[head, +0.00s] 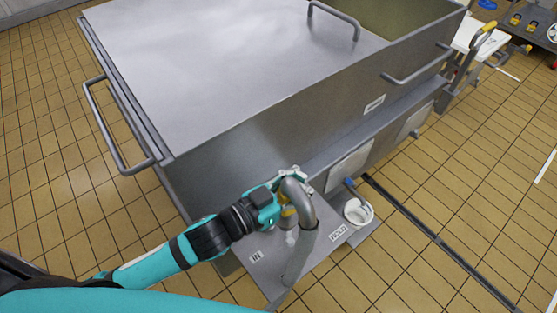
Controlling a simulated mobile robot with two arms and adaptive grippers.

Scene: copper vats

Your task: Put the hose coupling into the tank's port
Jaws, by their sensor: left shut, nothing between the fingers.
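A grey bent hose or pipe (303,204) arches over a metal shelf (268,277) at the front of the large tank (215,70). A small yellow part (288,211) shows under the arch; I cannot tell whether it belongs to the coupling. My left gripper (300,176) is shut at the top of the arch, with nothing between its fingers. The fingers are partly hidden behind the bent pipe. A label "IN" lies on the shelf left of the pipe. The port cannot be made out clearly. My right gripper is not in view.
A white round holder (358,211) stands beside the "HOLD" label, right of the bent pipe. The tank has a side handle (112,130) at the left and other handles at the right. A dark floor channel (440,243) crosses the tiles. Open floor (420,190) lies at the right.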

